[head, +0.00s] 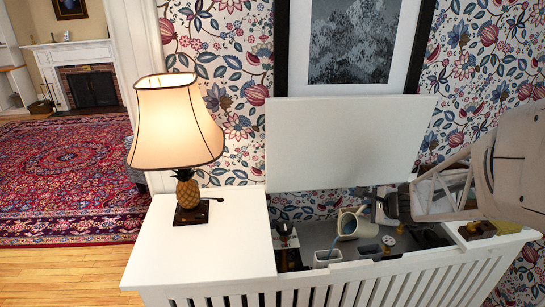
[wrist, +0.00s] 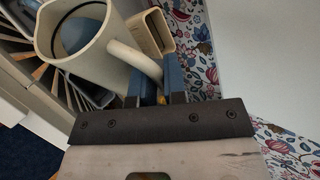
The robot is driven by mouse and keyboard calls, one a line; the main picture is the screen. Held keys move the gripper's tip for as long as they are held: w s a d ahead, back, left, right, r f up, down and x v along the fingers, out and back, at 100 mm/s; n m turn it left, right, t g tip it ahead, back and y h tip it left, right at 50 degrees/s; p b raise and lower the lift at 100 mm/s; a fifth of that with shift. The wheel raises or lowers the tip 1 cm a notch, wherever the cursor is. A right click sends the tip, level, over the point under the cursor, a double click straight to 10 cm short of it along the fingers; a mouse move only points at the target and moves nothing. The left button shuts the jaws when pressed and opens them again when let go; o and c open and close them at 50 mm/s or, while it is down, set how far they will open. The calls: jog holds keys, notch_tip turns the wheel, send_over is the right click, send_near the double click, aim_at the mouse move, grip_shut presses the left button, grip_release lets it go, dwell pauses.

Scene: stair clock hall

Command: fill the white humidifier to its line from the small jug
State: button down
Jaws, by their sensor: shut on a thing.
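The small cream jug (head: 349,224) is tilted to the left inside the open white cabinet, with bluish water in its mouth. It fills the upper left of the wrist view (wrist: 92,52). My gripper (head: 376,206) is shut on the jug's handle; its blue fingers (wrist: 156,82) stand at the handle's end in the wrist view. The white humidifier (head: 324,260) stands open-topped just below and left of the jug. A thin bluish streak shows between the jug's lip and the humidifier. Its fill line and water level cannot be made out.
A grey-topped container (head: 370,251) and a brass-coloured valve (head: 389,242) sit right of the humidifier. The slatted white cabinet front (head: 330,287) and raised lid (head: 350,143) bound the space. A lit pineapple lamp (head: 186,190) stands on the closed top at left.

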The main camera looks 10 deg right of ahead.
jog(key=shift+s+a+n+h, duration=0.15)
jog(key=shift+a+n+h, duration=0.15)
jog(key=shift+a+h, duration=0.15)
dwell(1.0)
jog(key=shift+d, duration=0.1)
jog(key=shift+w+d+m+y, duration=0.2)
jog(key=shift+d+m+y, duration=0.2)
jog(key=shift+d+y, duration=0.2)
jog(key=shift+w+d+m+g+y, duration=0.15)
jog(key=shift+d+m+g+y, duration=0.25)
jog(key=shift+m+y, duration=0.35)
jog(key=shift+d+f+y, duration=0.1)
jog(key=shift+d+y, duration=0.1)
jog(key=shift+y, duration=0.1)
jog(key=shift+w+d+y, duration=0.15)
jog(key=shift+d+y, duration=0.05)
jog(key=shift+y, duration=0.1)
dwell(0.5)
jog(key=w+d+f+m+g+y, duration=0.1)
jog(key=w+d+f+m+y, duration=0.1)
jog(key=d+f+m+y, duration=0.1)
jog(key=shift+d+m+y, duration=0.45)
jog(key=shift+d+y, duration=0.45)
jog(key=shift+d, duration=0.05)
dwell(0.7)
